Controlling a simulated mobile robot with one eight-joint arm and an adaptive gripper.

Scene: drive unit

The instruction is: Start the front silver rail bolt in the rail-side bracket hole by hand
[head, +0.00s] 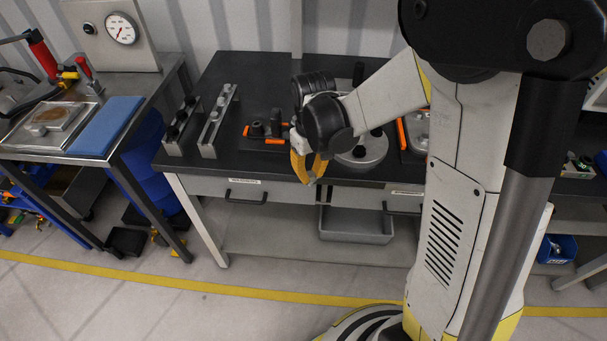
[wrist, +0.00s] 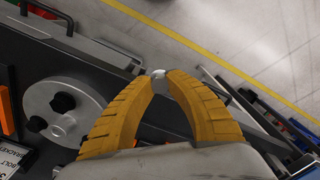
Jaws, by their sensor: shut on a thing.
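My gripper (head: 309,176) hangs at the front edge of the dark bench, with its yellow fingers pointing down. In the wrist view my gripper (wrist: 160,77) is closed at the tips on a small silver piece (wrist: 157,73), which looks like the silver bolt; only its pale end shows. In the head view the fingers hide it. The held piece is apart from the bench parts. I cannot make out the rail-side bracket hole or tell which part is the bracket.
Two grey rails (head: 183,127) (head: 217,122) and an orange-edged holder (head: 264,130) stand to the left. Drawer handles (head: 246,198) project from the bench front.

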